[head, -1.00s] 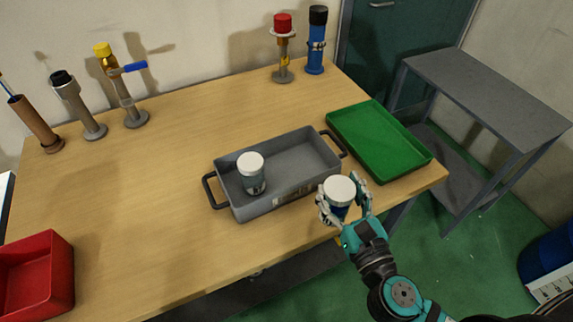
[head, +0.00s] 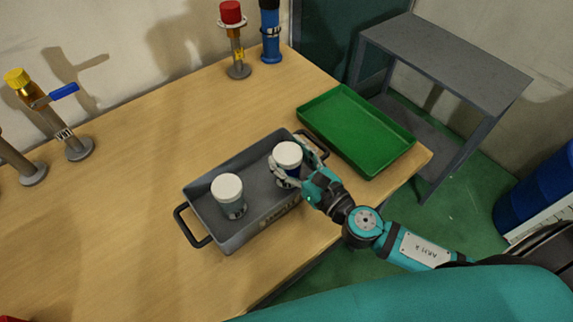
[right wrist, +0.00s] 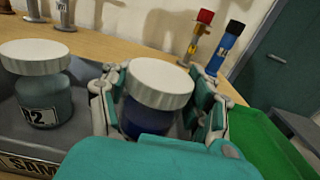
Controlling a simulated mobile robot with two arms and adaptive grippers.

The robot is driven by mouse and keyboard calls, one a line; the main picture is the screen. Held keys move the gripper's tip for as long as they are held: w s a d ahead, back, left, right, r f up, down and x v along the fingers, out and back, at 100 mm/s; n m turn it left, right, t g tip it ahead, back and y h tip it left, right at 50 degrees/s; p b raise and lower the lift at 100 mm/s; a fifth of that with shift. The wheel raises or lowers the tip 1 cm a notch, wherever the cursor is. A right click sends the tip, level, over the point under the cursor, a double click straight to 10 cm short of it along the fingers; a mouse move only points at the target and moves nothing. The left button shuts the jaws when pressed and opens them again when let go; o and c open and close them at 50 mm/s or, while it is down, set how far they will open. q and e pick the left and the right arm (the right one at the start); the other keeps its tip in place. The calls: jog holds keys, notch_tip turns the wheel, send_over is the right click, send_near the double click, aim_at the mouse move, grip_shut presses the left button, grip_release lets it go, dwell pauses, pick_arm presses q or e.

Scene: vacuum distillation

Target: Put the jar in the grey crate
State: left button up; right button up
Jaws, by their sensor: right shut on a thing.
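A jar (head: 288,156) with a white lid and dark blue contents is held in my right gripper (head: 290,170). The gripper is shut on it, over the right part of the grey crate (head: 206,187). In the right wrist view the jar (right wrist: 157,88) stands about upright between the fingers; its base is hidden, so I cannot tell whether it touches the crate floor. A second white-lidded jar (head: 230,194) with grey-green contents stands in the left part of the crate, and its label shows in the right wrist view (right wrist: 40,117). My left gripper is not in view.
A green tray (head: 357,130) lies right of the crate. A grey side table (head: 445,65) stands beyond. The table's left middle is clear.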

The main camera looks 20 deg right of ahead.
notch_tip(320, 180, down, 2)
jog(key=shift+f+b, duration=0.15)
jog(key=shift+b, duration=0.2)
jog(key=shift+f, duration=0.1)
jog(key=o, duration=1.2)
jog(key=shift+c, duration=0.2)
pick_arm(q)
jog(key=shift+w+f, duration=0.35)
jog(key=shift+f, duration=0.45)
pick_arm(e)
jog(key=shift+o, duration=1.4)
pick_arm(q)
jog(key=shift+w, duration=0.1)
